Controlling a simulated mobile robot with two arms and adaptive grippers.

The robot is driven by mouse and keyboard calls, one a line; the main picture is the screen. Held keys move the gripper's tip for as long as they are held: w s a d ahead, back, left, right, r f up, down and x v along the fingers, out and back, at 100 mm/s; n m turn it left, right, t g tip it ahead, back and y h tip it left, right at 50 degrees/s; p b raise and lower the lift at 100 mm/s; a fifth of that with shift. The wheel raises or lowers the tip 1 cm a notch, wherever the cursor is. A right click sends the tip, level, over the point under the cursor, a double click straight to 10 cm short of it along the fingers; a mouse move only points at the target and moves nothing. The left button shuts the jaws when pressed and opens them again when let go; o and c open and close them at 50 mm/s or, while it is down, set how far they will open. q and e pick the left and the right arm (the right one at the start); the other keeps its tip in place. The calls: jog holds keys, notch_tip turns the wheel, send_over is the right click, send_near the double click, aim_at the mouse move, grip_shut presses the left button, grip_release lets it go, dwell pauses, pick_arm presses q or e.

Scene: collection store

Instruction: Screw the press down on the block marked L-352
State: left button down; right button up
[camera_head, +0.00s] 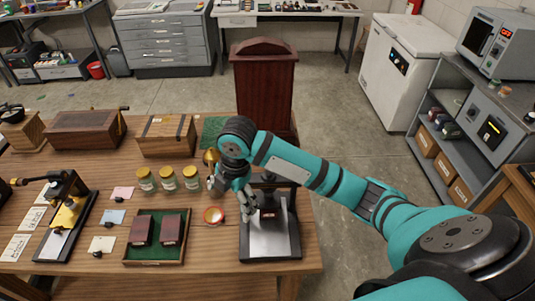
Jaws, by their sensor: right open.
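A small press (285,240) with a black frame and a pale metal base plate stands near the right end of the wooden table. A dark red block (268,213) with a small pale label sits on its plate, under the frame; the label is too small to read. My right gripper (248,210) is open and points down at the left side of the press, beside the block. My arm hides part of the press's top, including any screw handle. A green-lined tray (128,250) left of the press holds two more dark red blocks (144,229). My left gripper is not in view.
A black and brass device (65,205) and paper cards are at left. Wooden boxes (166,136) line the back.

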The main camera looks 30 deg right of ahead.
jog(key=w+d+r+n+g+h, duration=0.15)
jog(key=d+r+n, duration=0.25)
jog(key=d+r, duration=0.5)
jog(key=w+d+r+n, duration=0.25)
jog(key=d+r, duration=0.25)
jog(key=r, duration=0.8)
jog(key=shift+n, duration=0.45)
jog(key=f+p, duration=0.1)
jog(key=f, duration=0.4)
jog(key=f+p, duration=0.1)
jog(key=f, duration=0.5)
jog(key=f+p, duration=0.1)
jog(key=f, duration=0.4)
jog(key=shift+s+f, duration=0.3)
jog(key=shift+s, duration=0.05)
jog(key=shift+a+f, duration=0.1)
jog(key=shift+f, duration=0.45)
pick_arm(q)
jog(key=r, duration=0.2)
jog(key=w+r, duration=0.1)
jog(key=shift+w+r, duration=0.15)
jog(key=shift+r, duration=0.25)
pick_arm(e)
jog(key=c, duration=0.8)
